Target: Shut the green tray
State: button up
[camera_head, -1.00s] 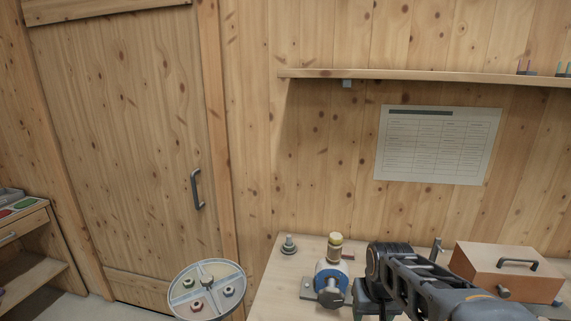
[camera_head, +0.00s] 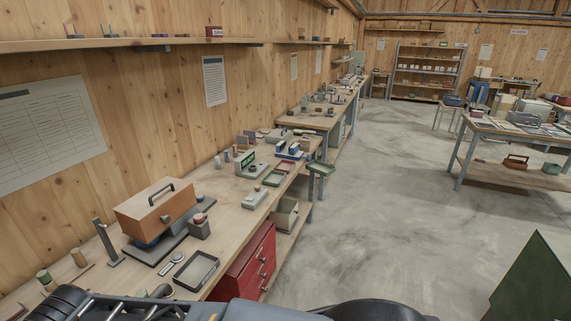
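A small green tray (camera_head: 321,169) juts out past the front edge of the long left workbench, near its far end, over the aisle. It looks pulled out, but it is too small to tell what carries it. Another shallow tray with a green rim (camera_head: 273,179) lies on the bench top nearby. I cannot tell for certain which one is the green tray of the task. Parts of my arm cross the bottom edge of the view, far from both trays. My gripper's fingertips do not show.
The workbench (camera_head: 228,194) holds an orange-brown box (camera_head: 156,211), a dark empty tray (camera_head: 196,271) and several small devices. A red drawer cabinet (camera_head: 250,266) stands under it. The concrete floor (camera_head: 370,200) to the right is clear. A second table (camera_head: 515,135) stands farther right.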

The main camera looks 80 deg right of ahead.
aim_at(325, 170)
jog(key=k, duration=0.45)
jog(key=z, duration=3.5)
jog(key=i, duration=5.55)
jog(key=u, duration=3.6)
